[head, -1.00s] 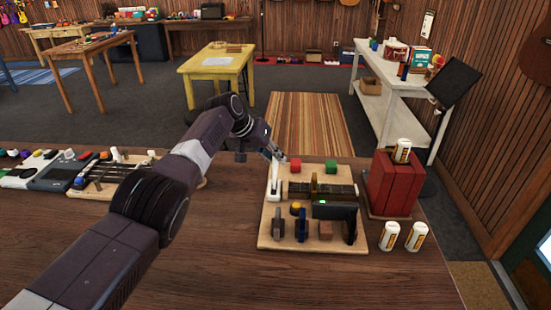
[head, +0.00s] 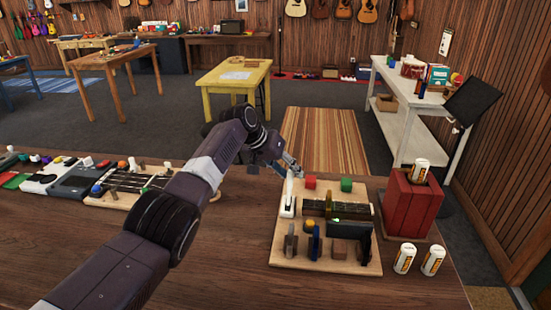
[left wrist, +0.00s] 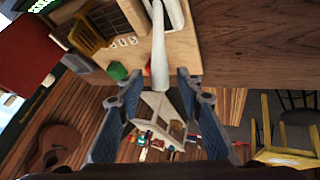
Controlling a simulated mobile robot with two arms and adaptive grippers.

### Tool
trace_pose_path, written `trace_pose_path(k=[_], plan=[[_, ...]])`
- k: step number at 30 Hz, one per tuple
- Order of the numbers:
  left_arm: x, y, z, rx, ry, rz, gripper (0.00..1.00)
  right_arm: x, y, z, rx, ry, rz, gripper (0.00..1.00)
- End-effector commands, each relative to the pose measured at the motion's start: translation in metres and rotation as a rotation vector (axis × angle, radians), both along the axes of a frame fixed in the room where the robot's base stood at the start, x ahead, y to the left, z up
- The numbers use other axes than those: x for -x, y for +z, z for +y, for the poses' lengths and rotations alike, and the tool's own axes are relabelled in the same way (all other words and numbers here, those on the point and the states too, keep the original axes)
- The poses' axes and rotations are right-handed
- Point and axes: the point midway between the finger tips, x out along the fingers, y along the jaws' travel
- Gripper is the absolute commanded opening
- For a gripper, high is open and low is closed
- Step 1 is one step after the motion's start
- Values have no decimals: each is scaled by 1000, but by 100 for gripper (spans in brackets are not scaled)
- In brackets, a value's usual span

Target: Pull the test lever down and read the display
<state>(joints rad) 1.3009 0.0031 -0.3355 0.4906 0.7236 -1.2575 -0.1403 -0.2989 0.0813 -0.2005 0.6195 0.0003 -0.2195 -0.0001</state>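The white lever (head: 289,197) stands at the left side of a wooden test board (head: 328,262) on the table. A dark box with a small green light, apparently the display (head: 348,229), sits at the board's right; its reading is not legible from here. My left gripper (head: 293,167) is at the lever's far end. In the left wrist view my left gripper (left wrist: 160,82) is open, with one finger on each side of the lever's (left wrist: 160,50) end; I cannot tell whether they touch it. My right gripper is not in view.
A red box (head: 411,208) with a can on top and two cans (head: 404,258) stand to the right. Another board with strings (head: 120,188) lies left. The table front is clear.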

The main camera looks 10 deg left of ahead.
Motion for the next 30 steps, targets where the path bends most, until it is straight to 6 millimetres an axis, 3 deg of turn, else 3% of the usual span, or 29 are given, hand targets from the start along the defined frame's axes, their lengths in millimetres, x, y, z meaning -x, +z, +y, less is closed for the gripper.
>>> trace_pose_path(k=[18, 30], plan=[[38, 73, 40, -2, 1, 0, 33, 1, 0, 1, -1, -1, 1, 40], [43, 81, 45, -2, 1, 2, 33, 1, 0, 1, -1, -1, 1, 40]])
